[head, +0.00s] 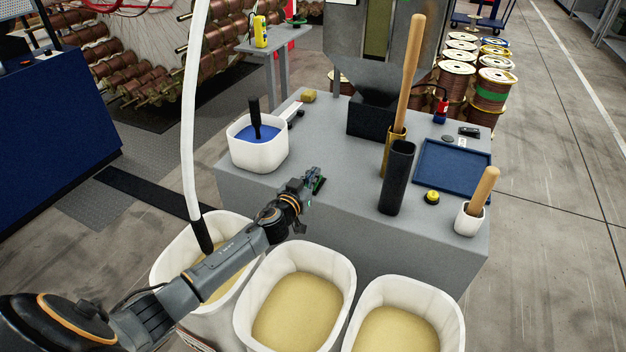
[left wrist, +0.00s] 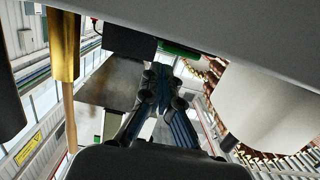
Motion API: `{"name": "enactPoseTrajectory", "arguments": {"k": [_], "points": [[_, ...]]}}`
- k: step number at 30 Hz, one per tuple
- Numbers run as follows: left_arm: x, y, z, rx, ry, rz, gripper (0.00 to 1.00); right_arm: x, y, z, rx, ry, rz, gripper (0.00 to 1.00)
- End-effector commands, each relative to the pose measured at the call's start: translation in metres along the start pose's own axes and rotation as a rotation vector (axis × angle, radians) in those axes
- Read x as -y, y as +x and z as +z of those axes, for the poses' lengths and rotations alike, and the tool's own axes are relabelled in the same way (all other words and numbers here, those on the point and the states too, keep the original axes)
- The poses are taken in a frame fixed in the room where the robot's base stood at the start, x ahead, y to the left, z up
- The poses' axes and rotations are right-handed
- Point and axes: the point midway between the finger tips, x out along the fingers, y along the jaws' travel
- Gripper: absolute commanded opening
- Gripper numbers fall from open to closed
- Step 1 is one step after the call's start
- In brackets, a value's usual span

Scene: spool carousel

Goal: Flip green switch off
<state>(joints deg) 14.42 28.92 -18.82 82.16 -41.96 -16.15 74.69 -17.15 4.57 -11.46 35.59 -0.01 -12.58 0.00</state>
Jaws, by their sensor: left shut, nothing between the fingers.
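My right gripper is not in view.
On the bench stand a white tub with blue contents (head: 258,157), a black cylinder (head: 397,180), a blue tray (head: 455,165), a yellow button (head: 432,197) and a white pot with a wooden handle (head: 468,221). White bins of yellowish material (head: 345,262) stand below my arm.

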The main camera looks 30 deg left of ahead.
Motion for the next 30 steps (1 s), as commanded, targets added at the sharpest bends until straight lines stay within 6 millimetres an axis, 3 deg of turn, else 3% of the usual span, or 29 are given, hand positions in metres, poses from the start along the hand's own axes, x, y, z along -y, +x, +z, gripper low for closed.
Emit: {"name": "enactPoseTrajectory", "arguments": {"k": [6,17,25,30], "points": [[0.001,0.004,0.013,-0.004,-0.001,-0.002,0.0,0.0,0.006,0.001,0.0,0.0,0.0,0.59],[0.001,0.004,0.013,-0.003,0.0,-0.001,0.0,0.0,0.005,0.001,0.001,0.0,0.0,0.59],[0.001,0.006,0.009,0.065,-0.001,-0.001,0.0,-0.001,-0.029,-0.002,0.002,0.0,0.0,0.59],[0.001,0.007,0.018,0.066,0.0,-0.001,0.0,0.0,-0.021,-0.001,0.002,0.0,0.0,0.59]]}}
